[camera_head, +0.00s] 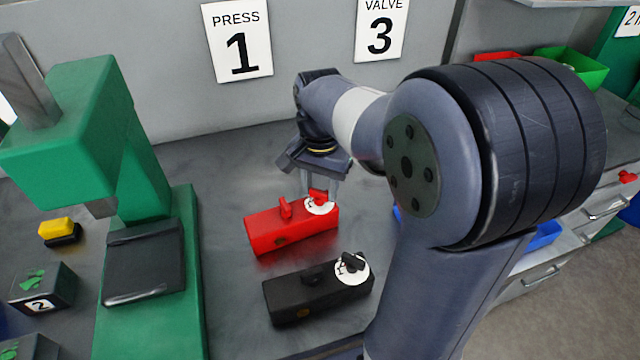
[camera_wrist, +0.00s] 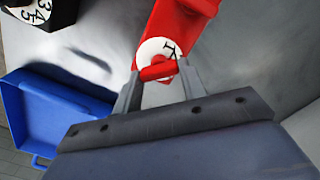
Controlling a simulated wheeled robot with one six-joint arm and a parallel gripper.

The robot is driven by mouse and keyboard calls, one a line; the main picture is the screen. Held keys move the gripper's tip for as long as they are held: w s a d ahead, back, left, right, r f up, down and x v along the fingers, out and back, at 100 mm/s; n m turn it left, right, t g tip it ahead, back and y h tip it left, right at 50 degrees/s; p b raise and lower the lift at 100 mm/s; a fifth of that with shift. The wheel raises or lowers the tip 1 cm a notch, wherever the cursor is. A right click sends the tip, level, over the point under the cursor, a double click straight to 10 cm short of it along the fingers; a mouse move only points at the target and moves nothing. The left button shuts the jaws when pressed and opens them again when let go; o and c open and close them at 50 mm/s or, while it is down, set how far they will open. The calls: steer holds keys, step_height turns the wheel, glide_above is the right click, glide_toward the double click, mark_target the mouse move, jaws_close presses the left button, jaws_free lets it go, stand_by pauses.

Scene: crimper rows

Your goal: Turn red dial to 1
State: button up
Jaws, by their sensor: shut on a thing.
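The red crimper box (camera_head: 295,231) lies on the grey bench, with a white dial plate (camera_head: 325,208) and a red dial knob (camera_head: 318,196) at its right end. My gripper (camera_head: 319,190) points down at that end, its two fingers closed on the red knob. In the wrist view the fingers hold the red knob (camera_wrist: 158,72) from both sides, over the white dial plate (camera_wrist: 150,50). A few dark marks show on the plate; most of its numbers are hidden or too small to read.
A black box (camera_head: 315,296) with its own white dial lies just in front of the red one. A green press (camera_head: 150,240) stands to the left. A blue bin (camera_wrist: 55,110) shows at left in the wrist view. Bare bench lies behind the red box.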

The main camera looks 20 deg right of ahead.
mark_target(319, 190)
steer(key=n+p, duration=0.1)
steer(key=n, duration=0.2)
steer(key=shift+r, duration=0.1)
steer(key=n+p, duration=0.1)
steer(key=n, duration=0.3)
steer(key=shift+a+p, duration=0.1)
steer(key=shift+p, duration=0.2)
steer(key=shift+n, duration=0.4)
steer(key=o, duration=1)
step_height(319, 190, up, 11)
steer(key=shift+f, duration=0.2)
